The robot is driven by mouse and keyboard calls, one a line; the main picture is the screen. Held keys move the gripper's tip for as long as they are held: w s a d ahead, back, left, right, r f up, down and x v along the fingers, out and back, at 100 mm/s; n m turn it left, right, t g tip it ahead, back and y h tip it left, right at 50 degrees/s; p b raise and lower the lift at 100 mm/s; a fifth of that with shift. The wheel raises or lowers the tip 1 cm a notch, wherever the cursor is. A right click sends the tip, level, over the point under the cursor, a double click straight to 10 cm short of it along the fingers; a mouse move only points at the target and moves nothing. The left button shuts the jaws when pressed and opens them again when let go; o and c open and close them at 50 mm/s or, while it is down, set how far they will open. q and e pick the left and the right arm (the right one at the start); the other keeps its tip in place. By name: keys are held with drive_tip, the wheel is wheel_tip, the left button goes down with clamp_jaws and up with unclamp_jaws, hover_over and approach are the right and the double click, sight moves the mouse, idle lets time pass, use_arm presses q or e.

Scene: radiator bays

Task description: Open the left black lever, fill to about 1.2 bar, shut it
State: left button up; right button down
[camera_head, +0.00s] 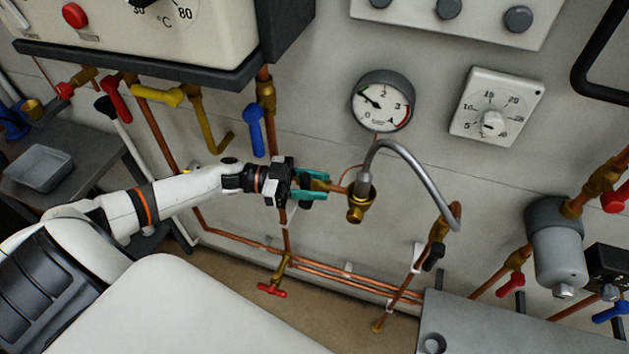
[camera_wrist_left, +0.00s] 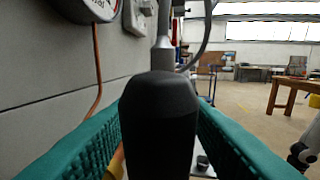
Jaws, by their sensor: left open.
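The left black lever (camera_wrist_left: 158,120) stands between the teal fingers of my left gripper (camera_head: 312,187) in the wrist view. The gripper is open around it, and I cannot tell whether either finger touches it. In the head view, the fingers and wrist largely hide this lever. Brass fittings (camera_head: 357,208) and a grey braided hose (camera_head: 405,150) lie just right of the gripper. The round pressure gauge (camera_head: 383,101) hangs above; its needle points up-left, between 0 and 2, near 1. A second black lever (camera_head: 433,257) sits at the hose's right end. My right gripper is out of view.
A blue lever (camera_head: 256,131) and a yellow lever (camera_head: 158,95) hang under the boiler (camera_head: 140,35). A red-handled tap (camera_head: 271,290) is low on the copper pipes. A white dial (camera_head: 497,106) and a grey cylinder (camera_head: 556,245) are at right.

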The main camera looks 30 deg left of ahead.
use_arm(q)
drive_tip(key=c, duration=0.9)
clamp_jaws()
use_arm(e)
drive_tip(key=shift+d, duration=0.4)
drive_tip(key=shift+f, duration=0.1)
